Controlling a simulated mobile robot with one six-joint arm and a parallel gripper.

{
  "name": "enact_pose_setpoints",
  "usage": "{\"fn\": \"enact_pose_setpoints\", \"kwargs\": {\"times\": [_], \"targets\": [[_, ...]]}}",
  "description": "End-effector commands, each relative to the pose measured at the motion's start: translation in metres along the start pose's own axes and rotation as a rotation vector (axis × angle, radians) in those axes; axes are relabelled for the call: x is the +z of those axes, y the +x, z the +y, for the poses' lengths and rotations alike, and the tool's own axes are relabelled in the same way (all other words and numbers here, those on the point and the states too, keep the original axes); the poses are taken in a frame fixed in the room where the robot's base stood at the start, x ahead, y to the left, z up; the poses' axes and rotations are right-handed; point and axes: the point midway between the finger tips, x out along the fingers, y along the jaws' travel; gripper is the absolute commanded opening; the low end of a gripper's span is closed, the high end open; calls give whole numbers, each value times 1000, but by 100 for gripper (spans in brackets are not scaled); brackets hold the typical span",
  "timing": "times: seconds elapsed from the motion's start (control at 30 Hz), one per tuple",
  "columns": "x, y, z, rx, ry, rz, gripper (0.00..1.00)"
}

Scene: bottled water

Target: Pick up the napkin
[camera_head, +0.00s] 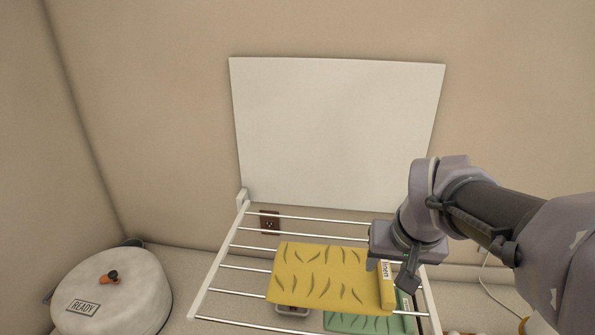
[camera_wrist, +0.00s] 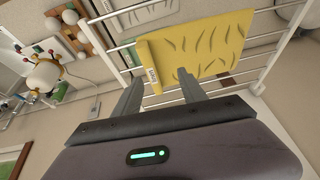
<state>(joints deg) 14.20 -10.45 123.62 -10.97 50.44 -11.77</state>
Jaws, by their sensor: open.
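A yellow cloth (camera_head: 320,275) with dark curved marks, likely the napkin, lies over the bars of a white rack. Its right edge has a rolled fold with a white label. It also shows in the wrist view (camera_wrist: 205,48), with the labelled fold (camera_wrist: 150,66) at its left. My gripper (camera_head: 389,280) is at this right edge in the head view, open and with nothing visibly held. In the wrist view, my gripper's two fingers (camera_wrist: 160,80) are apart and point toward the cloth near the fold. I cannot tell whether they touch it.
The white rack (camera_head: 213,272) has several thin bars. A green cloth (camera_head: 365,323) shows lower, beneath the yellow one. A white panel (camera_head: 335,130) stands behind, against the wall. A round white lidded container marked READY (camera_head: 115,295) is at the left.

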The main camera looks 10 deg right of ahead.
Motion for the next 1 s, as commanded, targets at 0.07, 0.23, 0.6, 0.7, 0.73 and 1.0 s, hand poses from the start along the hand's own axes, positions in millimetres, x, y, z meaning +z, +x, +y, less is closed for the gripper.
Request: {"fn": "enact_pose_setpoints", "kwargs": {"times": [0.07,0.23,0.6,0.7,0.73,1.0], "targets": [[-29,-29,10,21,-10,-11,49],[-44,-24,20,41,-26,-20,49],[-40,79,25,41,-27,-21,49],[-40,93,25,40,-26,-19,49],[-41,95,25,40,-26,-18,49],[-43,142,32,40,-26,-20,49]]}}
